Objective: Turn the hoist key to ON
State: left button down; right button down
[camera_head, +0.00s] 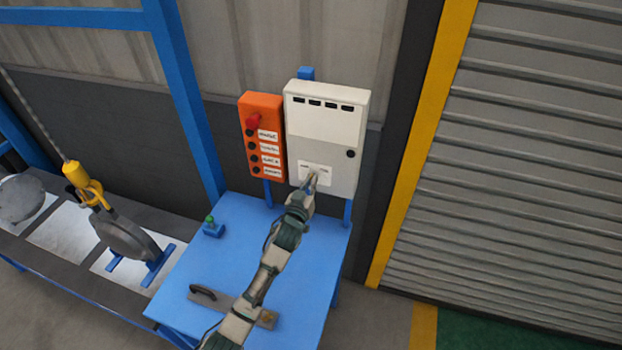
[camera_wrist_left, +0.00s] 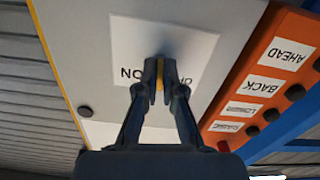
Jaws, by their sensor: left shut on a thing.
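A grey-white control box (camera_head: 328,130) stands at the back of the blue table. Its white label plate (camera_head: 303,170) is low on its front and shows in the left wrist view (camera_wrist_left: 190,40) upside down, with ON readable and the other word partly covered. My left gripper (camera_head: 311,184) is at this plate. In the left wrist view its fingers (camera_wrist_left: 160,80) are shut on a thin yellowish piece, the hoist key (camera_wrist_left: 160,85). The fingers hide most of the key, so I cannot tell its exact angle. My right gripper is in neither view.
An orange button box (camera_head: 262,140) with AHEAD and BACK labels is close on the left of the control box. The blue table (camera_head: 300,270) holds a small green-topped blue piece (camera_head: 212,228) and a black-handled plate. A yellow hoist hook (camera_head: 85,182) hangs at left.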

pick_arm(q)
jog(key=shift+f+m+p, duration=0.1)
jog(key=shift+m+p, duration=1.7)
jog(key=shift+m, duration=3.2)
jog(key=c, duration=1.4)
grip_release()
jog(key=shift+o, duration=0.4)
jog(key=shift+w, duration=0.15)
jog(key=shift+d, duration=0.1)
